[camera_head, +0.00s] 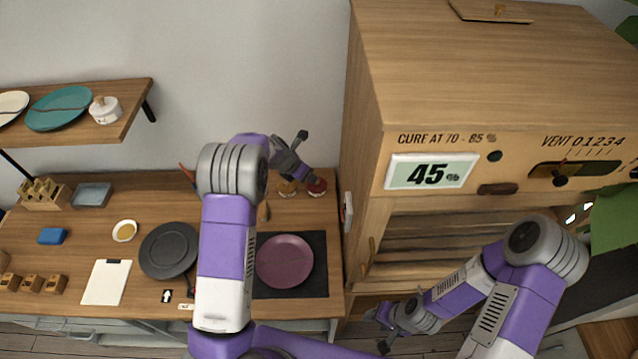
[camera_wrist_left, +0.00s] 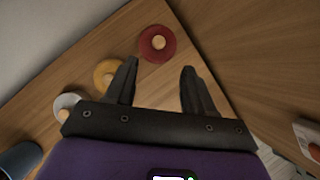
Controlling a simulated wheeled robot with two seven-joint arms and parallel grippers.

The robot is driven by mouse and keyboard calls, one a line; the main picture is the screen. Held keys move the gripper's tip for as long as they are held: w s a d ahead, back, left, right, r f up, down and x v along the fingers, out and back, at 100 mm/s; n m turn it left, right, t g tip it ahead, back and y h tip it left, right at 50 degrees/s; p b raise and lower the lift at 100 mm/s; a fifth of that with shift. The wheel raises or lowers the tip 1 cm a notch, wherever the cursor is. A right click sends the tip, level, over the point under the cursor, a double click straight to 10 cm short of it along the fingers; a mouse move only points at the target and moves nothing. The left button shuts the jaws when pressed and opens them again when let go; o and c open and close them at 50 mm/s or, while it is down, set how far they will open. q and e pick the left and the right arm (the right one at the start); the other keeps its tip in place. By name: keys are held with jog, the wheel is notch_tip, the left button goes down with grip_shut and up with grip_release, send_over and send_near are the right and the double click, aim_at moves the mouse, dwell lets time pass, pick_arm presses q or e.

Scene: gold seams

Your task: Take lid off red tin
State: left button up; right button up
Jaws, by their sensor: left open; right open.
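The red tin (camera_head: 317,188) stands at the back right of the wooden worktop, beside the cabinet. In the left wrist view the red tin (camera_wrist_left: 157,52) shows from above with its lid on and a pale round knob (camera_wrist_left: 158,42) in the middle. My left gripper (camera_head: 306,156) is open and empty, above and close to the tin. In the left wrist view its fingertips (camera_wrist_left: 159,66) are spread, with the tin just beyond the gap. My right gripper (camera_head: 382,318) is open and empty, low in front of the cabinet.
A yellow tin (camera_wrist_left: 109,74) and a white tin (camera_wrist_left: 66,104) stand in a row beside the red one. The wooden cabinet (camera_head: 362,150) rises close on the right. A mauve plate (camera_head: 284,262) lies on a black mat (camera_head: 318,285) in front.

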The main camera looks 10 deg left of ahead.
aim_at(310, 190)
pick_arm(q)
jog(key=x, duration=0.4)
jog(key=shift+w+a+f+b, duration=0.1)
jog(key=shift+w+f+b, duration=0.1)
jog(key=shift+f+b, duration=0.1)
jog(key=x, duration=0.4)
jog(key=shift+w+d+f, duration=0.2)
jog(key=shift+w+f, duration=0.05)
jog(key=shift+f, duration=0.05)
grip_shut()
